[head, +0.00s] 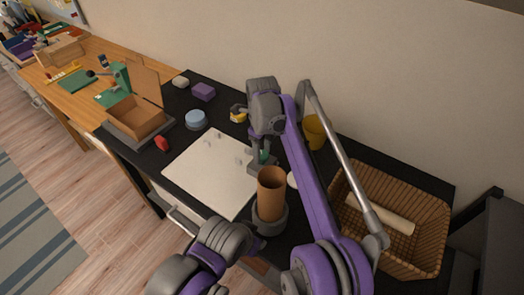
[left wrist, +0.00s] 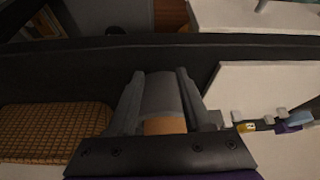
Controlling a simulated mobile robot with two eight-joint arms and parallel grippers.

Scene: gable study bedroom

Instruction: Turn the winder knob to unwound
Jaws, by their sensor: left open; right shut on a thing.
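My right gripper (head: 262,164) reaches down over the right edge of the white board (head: 208,178). It is shut on a small green thing (head: 264,156), mostly hidden by the jaws; I cannot tell whether this is the winder knob. In front of it stands a brown cylinder (head: 271,182) in a dark grey round holder (head: 270,222). In the left wrist view my left gripper (left wrist: 157,82) is open, its fingers on either side of a grey rounded thing (left wrist: 160,97) with a brown part (left wrist: 165,126). I cannot tell whether the fingers touch it.
A wicker basket (head: 352,235) with a pale roll (head: 380,212) stands at the right. A yellow cup (head: 314,131) stands behind my right arm. An open brown box (head: 137,118), a blue round tin (head: 196,120) and a red item (head: 162,144) lie left. Small grey pieces lie on the board.

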